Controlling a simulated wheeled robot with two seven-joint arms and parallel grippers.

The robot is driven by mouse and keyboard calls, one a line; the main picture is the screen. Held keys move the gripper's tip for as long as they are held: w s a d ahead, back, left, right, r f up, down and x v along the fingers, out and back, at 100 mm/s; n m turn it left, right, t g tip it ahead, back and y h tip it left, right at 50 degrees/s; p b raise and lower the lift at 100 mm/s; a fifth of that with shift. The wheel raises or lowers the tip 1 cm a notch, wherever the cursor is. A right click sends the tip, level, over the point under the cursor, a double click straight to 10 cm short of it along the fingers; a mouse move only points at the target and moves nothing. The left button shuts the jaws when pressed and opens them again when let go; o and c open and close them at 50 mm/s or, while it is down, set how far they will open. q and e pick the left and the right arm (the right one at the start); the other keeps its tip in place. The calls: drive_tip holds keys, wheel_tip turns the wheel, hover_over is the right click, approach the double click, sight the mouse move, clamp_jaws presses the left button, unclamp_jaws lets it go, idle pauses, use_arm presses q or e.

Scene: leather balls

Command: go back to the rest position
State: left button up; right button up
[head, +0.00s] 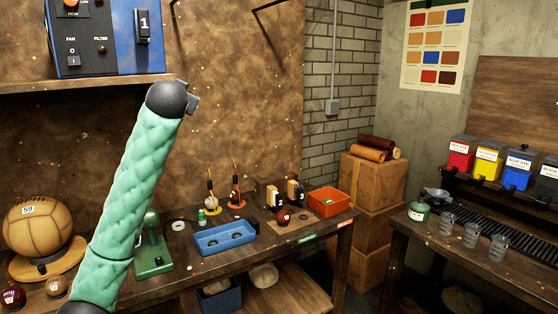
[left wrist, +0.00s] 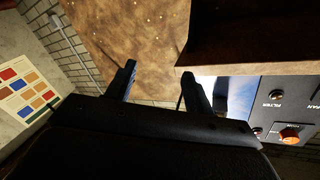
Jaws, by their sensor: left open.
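My left arm in its green padded sleeve (head: 130,200) rises from the lower left of the head view to a dark joint at shelf height. The fingers of my left gripper cannot be made out there. In the left wrist view my left gripper (left wrist: 157,76) is open, with two dark fingers apart and nothing visible between them. It faces the brown speckled wall panel (left wrist: 135,35). My right gripper is in neither view.
A blue control box (head: 125,38) sits on a shelf (head: 90,84) close to my raised arm. The workbench below holds a large leather ball (head: 38,228), a green press (head: 152,250), a blue tray (head: 224,238) and an orange bin (head: 328,202). Dye containers (head: 488,160) stand right.

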use_arm(q)
drive_tip(key=s+d+f+g+h, duration=0.1)
drive_tip(key=s+d+f+g, duration=0.1)
drive_tip(key=f, duration=1.3)
drive_tip(key=s+d+f+g+h, duration=0.1)
drive_tip(key=s+d+f+g, duration=0.15)
drive_tip(key=f, duration=1.25)
drive_tip(key=s+d+f+g+h, duration=0.1)
drive_tip(key=s+d+f+h, duration=0.15)
drive_tip(key=f, duration=1.25)
drive_tip(key=s+d+f+g, duration=0.1)
drive_tip(key=s+f+g, duration=0.1)
drive_tip(key=s+f, duration=0.85)
drive_tip(key=s+d+f+g, duration=0.15)
drive_tip(key=s+f, duration=0.45)
drive_tip(key=f, duration=0.9)
drive_tip(key=s+f+g, duration=0.2)
drive_tip(key=s+f, duration=0.5)
drive_tip(key=s, duration=0.4)
drive_tip(key=s+d+f+g, duration=0.1)
drive_tip(key=s+f+g, duration=0.1)
drive_tip(key=s+f, duration=0.5)
drive_tip(key=s+f+n+g, duration=0.1)
drive_tip(key=s+f, duration=0.6)
drive_tip(key=s, duration=0.8)
drive_tip(key=shift+s+d+f+g, duration=0.3)
drive_tip(key=shift+s+g, duration=0.05)
drive_tip(key=shift+g, duration=0.55)
